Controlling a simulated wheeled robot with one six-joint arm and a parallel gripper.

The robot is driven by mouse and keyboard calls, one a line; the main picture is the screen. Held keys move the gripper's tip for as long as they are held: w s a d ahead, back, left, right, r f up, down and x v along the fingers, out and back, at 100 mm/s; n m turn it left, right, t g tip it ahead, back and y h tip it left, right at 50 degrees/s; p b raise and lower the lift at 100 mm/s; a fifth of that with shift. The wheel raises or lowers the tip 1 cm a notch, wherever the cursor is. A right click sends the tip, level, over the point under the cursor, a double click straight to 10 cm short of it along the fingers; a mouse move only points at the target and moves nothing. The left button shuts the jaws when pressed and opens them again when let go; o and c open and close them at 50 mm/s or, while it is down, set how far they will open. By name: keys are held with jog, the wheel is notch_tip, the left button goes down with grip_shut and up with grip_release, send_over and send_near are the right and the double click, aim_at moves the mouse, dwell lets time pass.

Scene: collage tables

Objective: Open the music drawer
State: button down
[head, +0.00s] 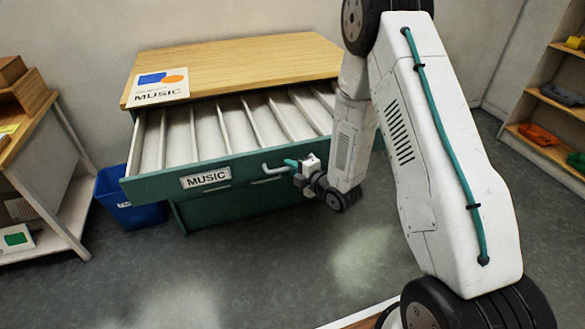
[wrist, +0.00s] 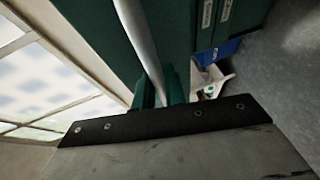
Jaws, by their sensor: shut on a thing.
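The music drawer (head: 150,187) is a wide green drawer with a white "MUSIC" label (head: 206,178) on its front. It is pulled well out of the cabinet, and its several pale compartments show, apparently empty. My gripper (head: 291,164) is at the drawer front, shut on the drawer's pale bar handle (head: 272,167). In the wrist view the handle (wrist: 140,40) runs down between the green fingertips (wrist: 160,88). My arm covers the right end of the drawer.
A wooden top (head: 235,62) with a MUSIC card (head: 161,86) covers the cabinet. A blue bin (head: 125,212) stands left of it. Shelving units stand at the far left (head: 62,215) and far right (head: 540,105). The grey floor (head: 270,265) in front is clear.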

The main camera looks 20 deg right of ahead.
jog(key=c, duration=1.5)
grip_release()
jog(key=shift+o, duration=0.2)
jog(key=v, duration=0.7)
jog(key=shift+s+d, duration=0.2)
jog(key=shift+s, duration=0.15)
